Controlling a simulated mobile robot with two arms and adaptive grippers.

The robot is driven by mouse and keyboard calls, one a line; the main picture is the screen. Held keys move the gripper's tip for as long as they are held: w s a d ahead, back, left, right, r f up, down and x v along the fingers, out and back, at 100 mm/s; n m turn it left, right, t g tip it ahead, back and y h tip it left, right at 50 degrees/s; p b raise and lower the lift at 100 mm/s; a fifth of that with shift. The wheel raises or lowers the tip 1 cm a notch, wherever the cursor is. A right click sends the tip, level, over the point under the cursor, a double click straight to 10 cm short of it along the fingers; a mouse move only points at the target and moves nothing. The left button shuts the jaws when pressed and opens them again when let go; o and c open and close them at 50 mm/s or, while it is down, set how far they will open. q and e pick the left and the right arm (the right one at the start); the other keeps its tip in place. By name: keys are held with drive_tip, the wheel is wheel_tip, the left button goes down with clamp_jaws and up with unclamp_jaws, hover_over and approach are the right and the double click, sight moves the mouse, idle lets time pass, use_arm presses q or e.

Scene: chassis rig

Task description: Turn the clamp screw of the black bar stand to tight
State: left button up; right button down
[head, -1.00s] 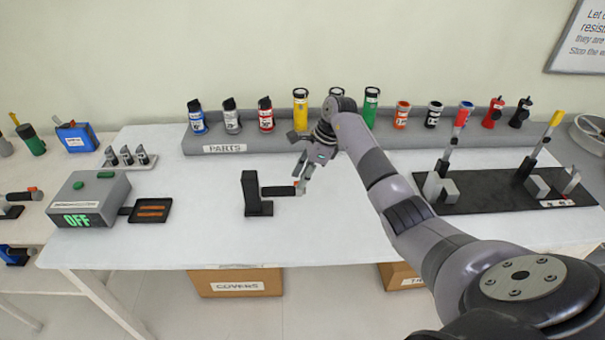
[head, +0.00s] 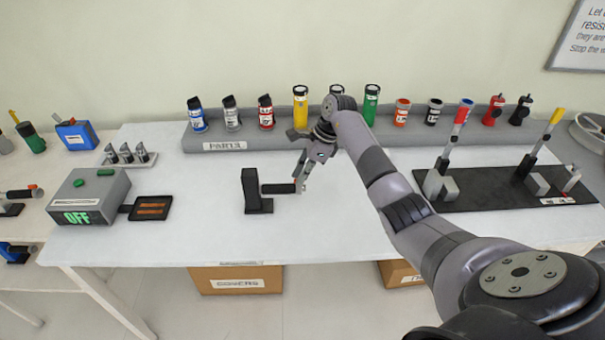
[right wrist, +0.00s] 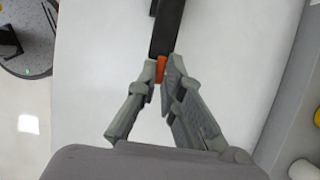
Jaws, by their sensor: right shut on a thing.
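The black bar stand (head: 256,192) stands upright on the white table, with its black bar (head: 279,188) reaching out to the right. At the bar's right end is the small orange clamp screw, which shows in the right wrist view (right wrist: 161,66). My right gripper (head: 300,187) reaches down from the upper right to this end of the bar. In the right wrist view the fingers (right wrist: 161,84) are closed around the orange screw. The fingers hide part of the screw, and its setting cannot be read. My left gripper is not in view.
A grey box reading OFF (head: 91,198) and a black tray (head: 151,208) are at the left. A grey parts rack (head: 275,138) with several canisters runs along the back. A black base with levers (head: 480,193) is at the right. The table in front of the stand is clear.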

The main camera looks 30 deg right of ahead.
drive_tip(key=shift+s+d+f+m+h+b, duration=0.1)
drive_tip(key=shift+f+m+h+b, duration=0.15)
drive_tip(key=shift+m+b, duration=0.65)
drive_tip(key=shift+s+r+m+t+h+b, duration=0.1)
drive_tip(key=shift+m+t+h+b, duration=0.15)
drive_tip(key=shift+m+t+b, duration=0.35)
drive_tip(key=m, duration=0.1)
drive_tip(key=m+h+b, duration=0.1)
drive_tip(key=m, duration=0.1)
drive_tip(key=shift+a+r+m, duration=0.1)
drive_tip(key=shift+a+m, duration=0.2)
drive_tip(key=m+t+h+b, duration=0.1)
drive_tip(key=m, duration=0.2)
drive_tip(key=shift+a+m, duration=0.15)
drive_tip(key=shift+m, duration=0.15)
drive_tip(key=m, duration=0.1)
drive_tip(key=m+h+b, duration=0.1)
drive_tip(key=m, duration=0.1)
drive_tip(key=m+h, duration=0.1)
drive_tip(key=shift+a+b, duration=0.25)
drive_tip(key=shift+b, duration=0.15)
drive_tip(key=shift+a+m+g+h+b, duration=0.1)
drive_tip(key=shift+m+g+h+b, duration=0.4)
drive_tip(key=shift+m, duration=1.3)
drive_tip(key=shift+r, duration=0.1)
